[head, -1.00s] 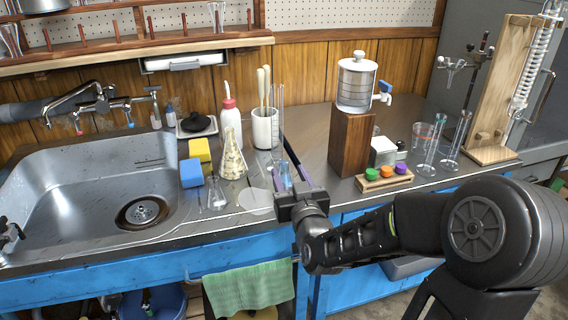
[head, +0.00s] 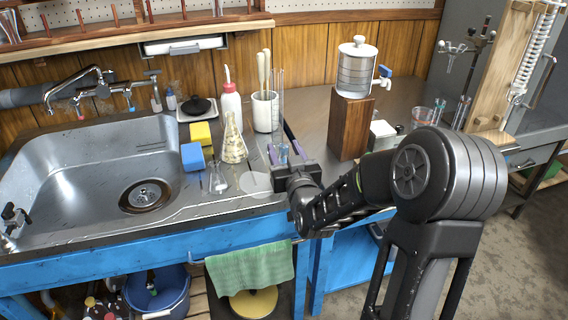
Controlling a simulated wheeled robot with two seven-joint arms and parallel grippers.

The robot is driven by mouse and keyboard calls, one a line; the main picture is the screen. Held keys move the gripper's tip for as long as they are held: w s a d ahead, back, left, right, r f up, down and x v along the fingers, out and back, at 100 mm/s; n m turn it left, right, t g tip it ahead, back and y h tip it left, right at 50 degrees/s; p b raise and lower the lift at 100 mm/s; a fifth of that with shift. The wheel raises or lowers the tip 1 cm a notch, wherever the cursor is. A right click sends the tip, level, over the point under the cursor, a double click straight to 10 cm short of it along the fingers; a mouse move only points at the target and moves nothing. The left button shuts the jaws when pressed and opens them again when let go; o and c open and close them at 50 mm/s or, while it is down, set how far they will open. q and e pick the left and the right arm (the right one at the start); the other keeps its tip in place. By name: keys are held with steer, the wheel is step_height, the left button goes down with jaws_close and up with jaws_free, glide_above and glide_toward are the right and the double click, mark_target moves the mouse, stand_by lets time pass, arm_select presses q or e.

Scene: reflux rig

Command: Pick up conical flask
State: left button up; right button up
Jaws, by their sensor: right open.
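A small clear conical flask (head: 218,181) stands upright on the counter, just right of the sink. A taller conical flask (head: 234,143) with pale yellow contents stands behind it. My right gripper (head: 285,152) is open over the counter, to the right of both flasks and apart from them. Its fingers point away toward the back. A small bluish glass piece (head: 283,154) shows between or just beyond the fingers; I cannot tell which. My left gripper is not in view.
The sink (head: 90,185) lies left, with a blue sponge (head: 192,156) and yellow sponge (head: 200,133) beside it. A white bottle (head: 231,106) and white cup (head: 265,112) stand behind the flasks. A wooden block (head: 349,127) carrying a dispenser (head: 356,70) stands right. A pale disc (head: 255,182) lies near the front.

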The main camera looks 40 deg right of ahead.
steer(key=shift+w+d, duration=0.1)
steer(key=shift+w, duration=0.2)
stand_by(0.4)
jaws_close()
stand_by(0.3)
